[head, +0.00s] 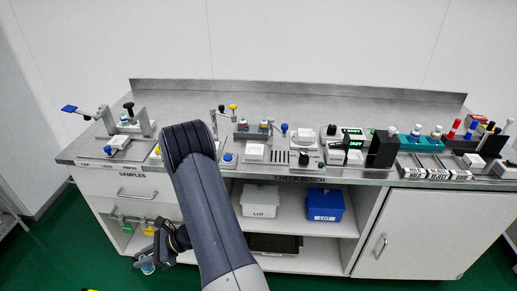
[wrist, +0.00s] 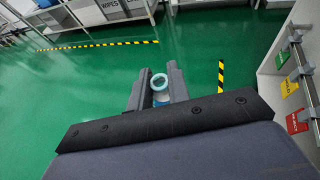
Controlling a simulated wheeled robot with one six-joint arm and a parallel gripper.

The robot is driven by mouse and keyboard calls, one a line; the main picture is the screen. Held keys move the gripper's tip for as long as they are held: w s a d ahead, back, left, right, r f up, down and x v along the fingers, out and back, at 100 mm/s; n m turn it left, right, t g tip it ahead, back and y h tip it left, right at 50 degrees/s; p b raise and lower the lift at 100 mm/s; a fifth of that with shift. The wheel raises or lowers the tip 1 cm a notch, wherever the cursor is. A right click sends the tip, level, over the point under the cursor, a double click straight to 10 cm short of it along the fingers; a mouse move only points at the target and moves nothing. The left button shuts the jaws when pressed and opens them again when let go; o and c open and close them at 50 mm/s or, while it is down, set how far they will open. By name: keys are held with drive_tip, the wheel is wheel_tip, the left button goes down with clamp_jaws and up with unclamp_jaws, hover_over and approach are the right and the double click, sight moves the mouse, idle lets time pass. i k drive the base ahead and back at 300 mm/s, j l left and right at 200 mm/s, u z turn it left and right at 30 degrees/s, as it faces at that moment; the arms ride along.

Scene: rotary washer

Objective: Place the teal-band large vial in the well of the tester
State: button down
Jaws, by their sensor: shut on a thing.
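My gripper (head: 150,262) hangs low in front of the bench's left part, well below the worktop. It is shut on a vial (head: 147,269) with a teal band. In the wrist view my gripper (wrist: 157,85) has its two dark fingers on either side of the vial, whose pale teal ring (wrist: 159,81) shows between the tips. The tester appears to be among the instruments with green displays (head: 354,144) on the worktop, right of the middle, far from my gripper. Its well cannot be made out.
The worktop (head: 300,102) carries a press at left, small fixtures in the middle, a dark block (head: 383,149), and vials with coloured caps at right. Shelves below hold a white bin (head: 260,201) and a blue bin (head: 324,205). Coloured tags (wrist: 290,85) hang beside my gripper. Green floor is open.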

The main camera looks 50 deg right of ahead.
sight(357, 138)
drive_tip(key=z, duration=1.6)
